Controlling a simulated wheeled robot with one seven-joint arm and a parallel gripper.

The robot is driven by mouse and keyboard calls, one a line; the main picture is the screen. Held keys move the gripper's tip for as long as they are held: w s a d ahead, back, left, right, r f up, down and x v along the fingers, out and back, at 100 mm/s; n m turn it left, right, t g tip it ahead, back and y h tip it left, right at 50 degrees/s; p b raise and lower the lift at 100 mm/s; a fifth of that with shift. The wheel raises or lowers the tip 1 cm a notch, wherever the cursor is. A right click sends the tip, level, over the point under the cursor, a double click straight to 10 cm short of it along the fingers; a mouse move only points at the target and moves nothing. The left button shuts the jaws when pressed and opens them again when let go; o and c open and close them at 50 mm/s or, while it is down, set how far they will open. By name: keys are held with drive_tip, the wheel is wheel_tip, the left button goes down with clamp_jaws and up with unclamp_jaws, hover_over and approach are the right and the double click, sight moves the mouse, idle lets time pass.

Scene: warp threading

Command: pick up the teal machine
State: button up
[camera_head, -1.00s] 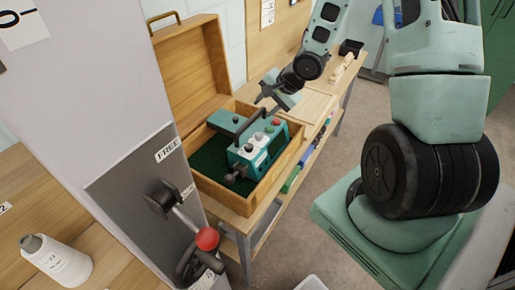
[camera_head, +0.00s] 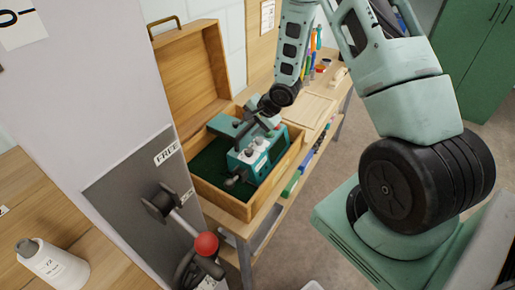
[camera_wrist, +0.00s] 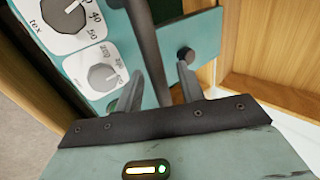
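The teal machine (camera_head: 252,158) sits in an open wooden case (camera_head: 237,207) with a dark green lining. It has pale dials on its front, and two dials show close up in the wrist view (camera_wrist: 108,78). A dark bar-like handle (camera_wrist: 148,40) runs along its top. My gripper (camera_wrist: 160,70) is down at the machine, its two fingers on either side of the bar. A gap shows between the bar and the right finger, so the gripper looks open around it. In the head view my wrist hides part of the machine's top and the fingertips.
The case's raised lid (camera_head: 185,75) stands behind on the left. A grey panel with a red-knobbed lever (camera_head: 206,243) is in front. A wooden tray (camera_head: 305,111) lies on the bench to the right. A white bottle (camera_head: 52,262) stands at lower left.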

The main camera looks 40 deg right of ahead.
clamp_jaws()
idle(0.7)
drive_tip(key=shift+r, duration=0.15)
idle(0.5)
